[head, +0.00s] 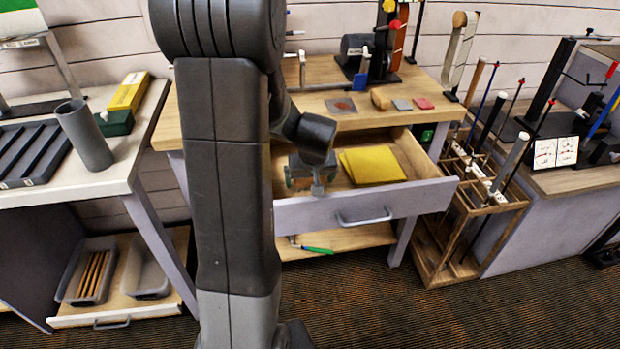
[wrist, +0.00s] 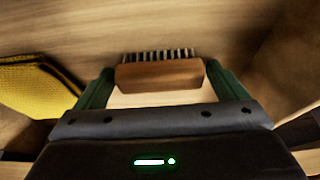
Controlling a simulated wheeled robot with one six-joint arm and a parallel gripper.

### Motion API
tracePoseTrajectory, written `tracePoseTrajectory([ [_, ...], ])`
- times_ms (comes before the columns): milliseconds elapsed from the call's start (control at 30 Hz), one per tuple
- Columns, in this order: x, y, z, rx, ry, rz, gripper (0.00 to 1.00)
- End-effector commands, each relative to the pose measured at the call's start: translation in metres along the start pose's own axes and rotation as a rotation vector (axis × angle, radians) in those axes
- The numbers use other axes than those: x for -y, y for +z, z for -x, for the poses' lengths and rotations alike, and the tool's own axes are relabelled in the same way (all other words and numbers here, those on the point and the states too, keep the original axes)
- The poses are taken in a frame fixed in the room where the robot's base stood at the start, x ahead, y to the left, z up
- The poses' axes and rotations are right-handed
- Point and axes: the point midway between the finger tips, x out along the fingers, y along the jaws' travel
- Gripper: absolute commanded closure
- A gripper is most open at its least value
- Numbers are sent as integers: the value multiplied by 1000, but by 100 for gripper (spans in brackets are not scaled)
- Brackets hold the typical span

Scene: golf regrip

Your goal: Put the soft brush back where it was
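The brush (wrist: 160,75) has a brown wooden block and a row of dark bristles along its far side in the wrist view. The green fingers of my gripper (wrist: 158,78) lie against both ends of the block, shut on it. In the head view my gripper (head: 311,180) is low inside the open drawer (head: 360,206), toward its left part. There the brush is mostly hidden by my gripper. I cannot tell whether the brush touches the drawer floor.
A folded yellow cloth (head: 372,165) lies in the drawer to the right of my gripper; it also shows in the wrist view (wrist: 35,85). The bench top (head: 330,75) above holds a vise and small blocks. A rack of clubs (head: 480,205) stands right of the drawer.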

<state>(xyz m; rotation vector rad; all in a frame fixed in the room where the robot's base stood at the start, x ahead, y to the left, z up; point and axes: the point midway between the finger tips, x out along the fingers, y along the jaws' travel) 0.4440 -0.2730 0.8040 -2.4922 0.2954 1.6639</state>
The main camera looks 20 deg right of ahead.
Motion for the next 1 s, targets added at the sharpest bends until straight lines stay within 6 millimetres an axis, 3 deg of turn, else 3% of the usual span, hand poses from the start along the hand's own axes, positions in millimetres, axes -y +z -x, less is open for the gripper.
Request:
tracePoseTrajectory([
  [467,0,-2,10,-2,1,0,1],
  [1000,0,-2,106,-3,1,1,1],
])
